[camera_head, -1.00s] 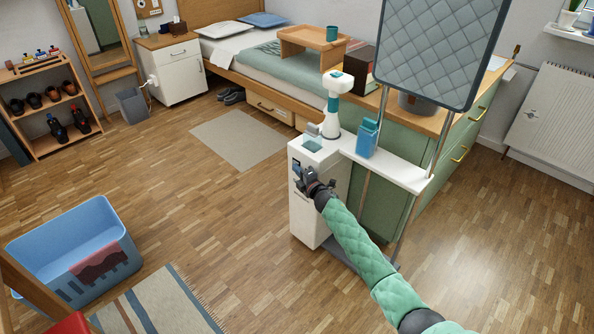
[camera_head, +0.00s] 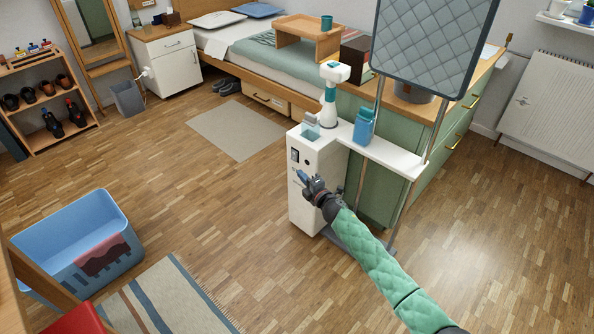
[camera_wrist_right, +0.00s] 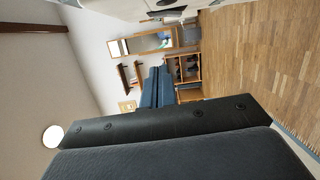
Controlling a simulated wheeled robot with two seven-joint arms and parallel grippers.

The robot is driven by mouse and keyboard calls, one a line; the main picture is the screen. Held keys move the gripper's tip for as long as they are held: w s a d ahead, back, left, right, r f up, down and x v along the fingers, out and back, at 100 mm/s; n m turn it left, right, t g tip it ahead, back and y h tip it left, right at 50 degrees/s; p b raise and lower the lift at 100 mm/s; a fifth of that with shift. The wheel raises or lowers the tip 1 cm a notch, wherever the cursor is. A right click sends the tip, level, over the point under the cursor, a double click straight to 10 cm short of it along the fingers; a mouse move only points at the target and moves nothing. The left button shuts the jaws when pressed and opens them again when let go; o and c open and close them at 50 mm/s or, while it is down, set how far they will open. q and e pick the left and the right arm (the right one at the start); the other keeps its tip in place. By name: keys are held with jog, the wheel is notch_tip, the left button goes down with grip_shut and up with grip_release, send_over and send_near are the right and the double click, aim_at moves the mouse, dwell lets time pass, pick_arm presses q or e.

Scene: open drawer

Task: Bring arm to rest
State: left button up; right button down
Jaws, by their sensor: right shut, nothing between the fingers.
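My right arm, in a quilted green sleeve, comes in from the lower right of the head view. Its dark right gripper (camera_head: 301,178) is shut and empty in front of the white cabinet (camera_head: 308,205), below a small dark panel (camera_head: 294,155). I cannot tell whether it touches the cabinet. My left gripper is not in view.
A blue bottle (camera_head: 364,126) and a white lamp-like device (camera_head: 331,92) stand on the cabinet's top and shelf. A blue basket (camera_head: 82,232) stands on the floor at left. The wooden floor (camera_head: 215,205) between is clear. A bed (camera_head: 270,60) is behind.

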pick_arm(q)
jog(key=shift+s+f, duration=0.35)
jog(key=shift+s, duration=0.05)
pick_arm(e)
jog(key=shift+s+d, duration=0.2)
jog(key=shift+s, duration=0.15)
